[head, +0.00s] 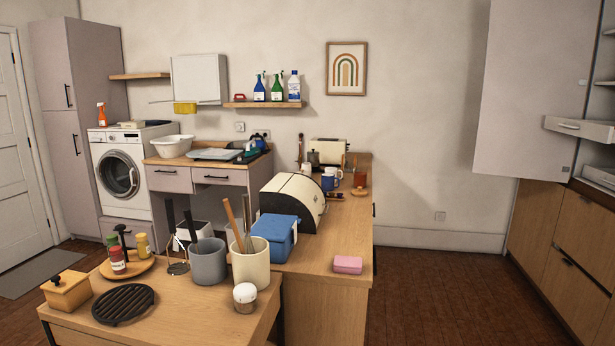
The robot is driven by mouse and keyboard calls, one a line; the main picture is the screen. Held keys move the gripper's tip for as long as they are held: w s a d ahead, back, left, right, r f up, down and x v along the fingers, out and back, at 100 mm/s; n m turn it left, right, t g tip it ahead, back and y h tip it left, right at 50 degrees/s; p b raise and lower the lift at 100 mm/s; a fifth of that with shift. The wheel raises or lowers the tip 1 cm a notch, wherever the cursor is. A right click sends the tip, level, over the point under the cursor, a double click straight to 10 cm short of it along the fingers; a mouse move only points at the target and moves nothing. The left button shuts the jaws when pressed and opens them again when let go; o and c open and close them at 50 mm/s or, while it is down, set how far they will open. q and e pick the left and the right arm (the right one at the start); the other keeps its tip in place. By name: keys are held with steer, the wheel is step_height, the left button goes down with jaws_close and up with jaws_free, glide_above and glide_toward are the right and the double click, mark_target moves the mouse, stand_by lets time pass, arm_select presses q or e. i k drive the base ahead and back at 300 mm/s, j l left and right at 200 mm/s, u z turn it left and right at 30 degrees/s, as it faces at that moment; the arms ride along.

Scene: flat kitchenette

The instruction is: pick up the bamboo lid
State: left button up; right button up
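I cannot make out a bamboo lid for certain. A small yellow-tan box (67,294) with a lighter top and a dark knob stands at the front left corner of the near counter; its top may be a wooden lid. A small flat wooden-coloured piece (361,192) lies by an amber cup (360,179) far back on the long counter; I cannot tell whether it is a lid. Neither of my grippers is in the head view.
The near counter holds a black trivet (123,304), a grey crock (208,262), a cream crock (251,265) and a small jar (245,298). A blue box (275,236), bread bin (292,203) and pink sponge (348,264) sit on the long counter. Floor (440,295) to the right is clear.

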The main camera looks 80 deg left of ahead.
mark_target(359, 192)
steer(key=u, duration=2.4)
steer(key=i+l+z, duration=0.25)
steer(key=i+l, duration=0.15)
steer(key=i+l+z, duration=0.25)
steer(key=i+l, duration=0.15)
steer(key=i+l+z, duration=0.25)
steer(key=i, duration=0.3)
steer(key=i+l+z, duration=0.2)
steer(key=i, duration=0.3)
steer(key=i+u, duration=0.45)
steer(key=i+l+u, duration=0.1)
steer(key=i+u, duration=0.3)
steer(key=i+l+u, duration=0.25)
steer(key=u, duration=0.2)
